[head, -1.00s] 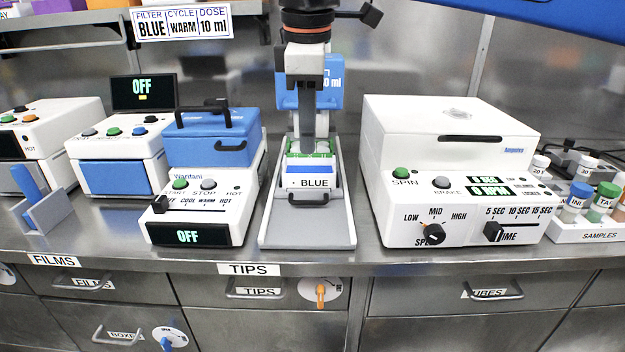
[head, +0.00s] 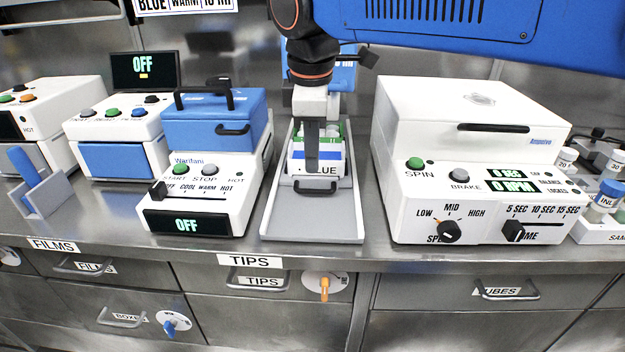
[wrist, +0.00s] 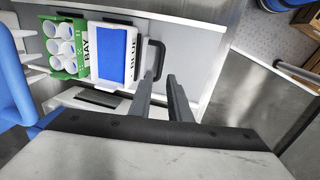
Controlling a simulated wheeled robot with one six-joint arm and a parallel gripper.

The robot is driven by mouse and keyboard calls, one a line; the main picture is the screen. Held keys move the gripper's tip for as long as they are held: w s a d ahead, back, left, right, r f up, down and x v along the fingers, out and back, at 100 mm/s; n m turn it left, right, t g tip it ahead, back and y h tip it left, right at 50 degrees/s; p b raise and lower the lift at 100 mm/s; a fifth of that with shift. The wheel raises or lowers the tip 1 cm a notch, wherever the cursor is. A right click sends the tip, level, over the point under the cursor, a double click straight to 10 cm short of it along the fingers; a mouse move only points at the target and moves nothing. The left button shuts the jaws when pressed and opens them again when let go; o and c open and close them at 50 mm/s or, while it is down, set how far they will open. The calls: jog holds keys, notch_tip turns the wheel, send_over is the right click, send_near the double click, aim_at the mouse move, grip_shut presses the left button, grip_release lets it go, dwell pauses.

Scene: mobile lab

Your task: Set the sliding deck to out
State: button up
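The sliding deck (head: 340,168) is a white carriage with a "BLUE" label and a black handle (head: 316,187) on its front. It sits toward the back of a grey track (head: 310,228), whose front part is bare. In the wrist view the deck (wrist: 119,29) carries a blue panel and a green rack (wrist: 62,52) with white tubes; its handle (wrist: 157,58) is just beyond my fingertips. My gripper (head: 312,168) hangs in front of the label, above the handle. The wrist view shows my gripper (wrist: 161,77) open and empty, with a gap between the fingers.
A white heater with a blue lid (head: 215,125) stands left of the track, and a large white spinner (head: 470,150) stands right. Behind the deck is a blue unit (head: 345,75), partly hidden by my arm. Steel counter (head: 365,255) lies free in front.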

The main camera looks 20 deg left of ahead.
aim_at(313, 190)
jog(key=f, duration=0.2)
jog(key=w+f, duration=0.1)
jog(key=f, duration=0.4)
jog(key=shift+w+a+f, duration=0.15)
grip_shut()
